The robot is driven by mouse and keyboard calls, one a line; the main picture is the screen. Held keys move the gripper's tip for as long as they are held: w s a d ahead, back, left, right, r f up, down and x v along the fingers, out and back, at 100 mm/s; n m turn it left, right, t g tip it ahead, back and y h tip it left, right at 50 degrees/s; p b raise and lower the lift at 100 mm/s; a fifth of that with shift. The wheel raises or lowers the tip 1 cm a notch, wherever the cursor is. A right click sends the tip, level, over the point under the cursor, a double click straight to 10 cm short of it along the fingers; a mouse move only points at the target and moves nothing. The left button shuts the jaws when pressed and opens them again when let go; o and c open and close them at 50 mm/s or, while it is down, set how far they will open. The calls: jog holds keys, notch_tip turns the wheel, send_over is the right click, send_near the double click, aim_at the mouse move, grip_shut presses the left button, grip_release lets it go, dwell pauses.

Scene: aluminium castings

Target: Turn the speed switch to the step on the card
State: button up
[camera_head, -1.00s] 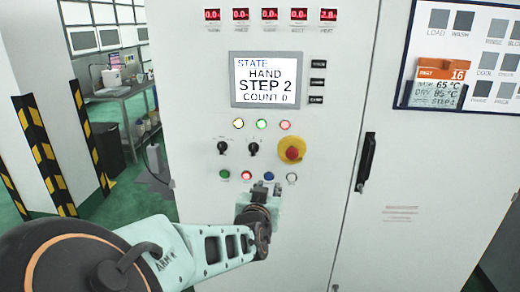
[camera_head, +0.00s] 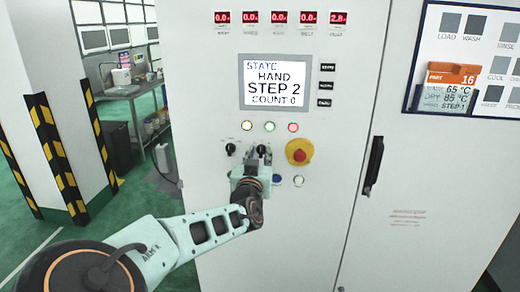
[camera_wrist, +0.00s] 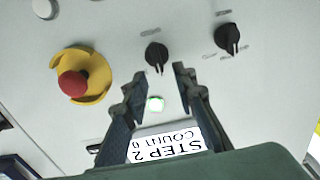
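The cabinet panel carries two black rotary switches, a left one (camera_head: 230,148) and a right one (camera_head: 261,150). Their labels are too small to read. In the wrist view, which is upside down, the right switch (camera_wrist: 156,54) appears between and just beyond my fingertips, and the left switch (camera_wrist: 228,38) lies outside them. My gripper (camera_wrist: 160,75) is open and empty; in the head view my gripper (camera_head: 258,160) is just below the right switch. The display (camera_head: 275,80) reads HAND, STEP 2, COUNT 0. The orange-topped card (camera_head: 450,90) has a step line, apparently STEP 1, though blurred.
A red emergency button on a yellow base (camera_head: 299,152) sits right of the switches. Lamps (camera_head: 269,126) are above them and push buttons (camera_head: 299,181) below. A black door handle (camera_head: 373,165) stands farther right.

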aim_at(261, 151)
jog(key=shift+w, duration=1.2)
grip_shut()
